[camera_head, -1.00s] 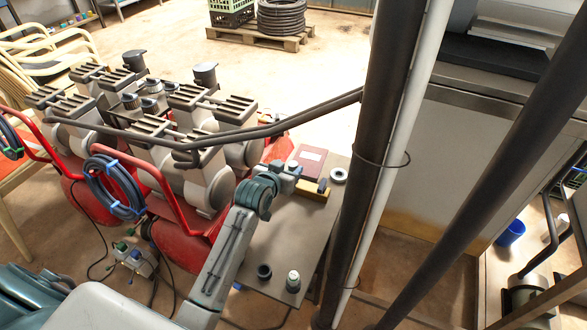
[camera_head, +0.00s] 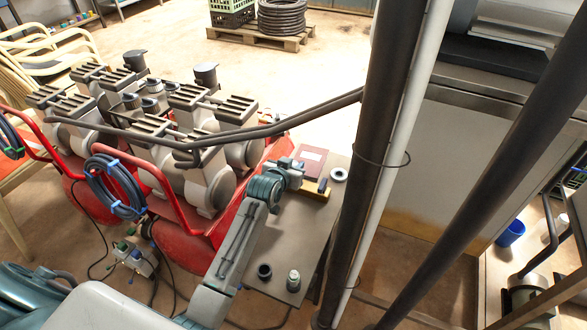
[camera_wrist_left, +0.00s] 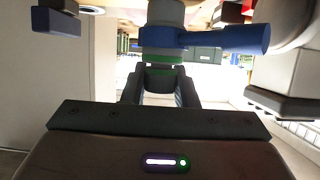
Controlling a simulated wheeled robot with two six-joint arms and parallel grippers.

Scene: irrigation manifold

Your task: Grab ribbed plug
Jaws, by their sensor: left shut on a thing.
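My left gripper (camera_head: 300,174) is over the upper part of the grey table in the head view, beside a dark red box. Its fingertips are hard to make out there. In the left wrist view my left gripper (camera_wrist_left: 160,88) has its dark fingers shut on a small grey piece with green bands (camera_wrist_left: 160,71). I cannot make out ribs on it, so I cannot tell whether it is the ribbed plug. A blue part with a handle (camera_wrist_left: 205,39) lies just beyond it, below a grey cylinder (camera_wrist_left: 165,12); whether they are joined is unclear. My right gripper is not in view.
The grey table (camera_head: 280,240) bears a dark red box (camera_head: 311,158), a yellow block (camera_head: 314,194), a pale ring (camera_head: 338,174), a dark cup-like part (camera_head: 264,271) and a small bottle (camera_head: 293,281). Red machinery (camera_head: 190,236) stands left; a dark post (camera_head: 375,150) stands right.

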